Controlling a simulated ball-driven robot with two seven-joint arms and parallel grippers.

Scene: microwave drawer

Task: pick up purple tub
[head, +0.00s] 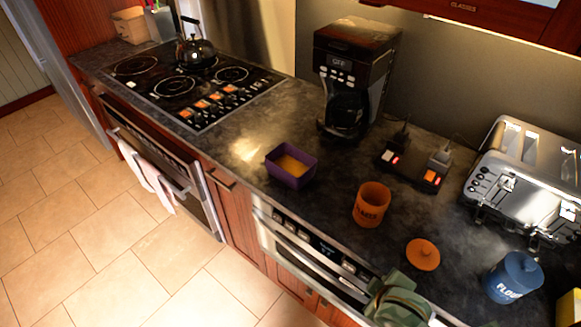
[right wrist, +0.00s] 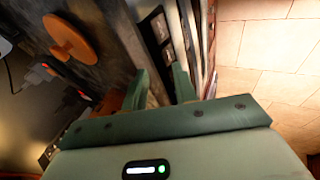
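The purple tub (head: 291,181) stands upright on the dark counter in the head view, between the stove and the coffee maker, with something orange-yellow inside. My right gripper (head: 392,287) is low in the head view, near the counter's front edge, in front and to the right of the tub and apart from it. In the right wrist view its two green fingers (right wrist: 160,84) are spread with nothing held between them. The tub cannot be made out in the right wrist view. My left gripper is in neither view.
An orange canister (head: 371,205) stands right of the tub, with an orange lid (head: 423,254) lying nearer my right gripper. A blue flour jar (head: 513,278), toaster (head: 530,185) and coffee maker (head: 350,75) flank the counter. A kettle (head: 196,55) sits on the stove. Counter left of the tub is clear.

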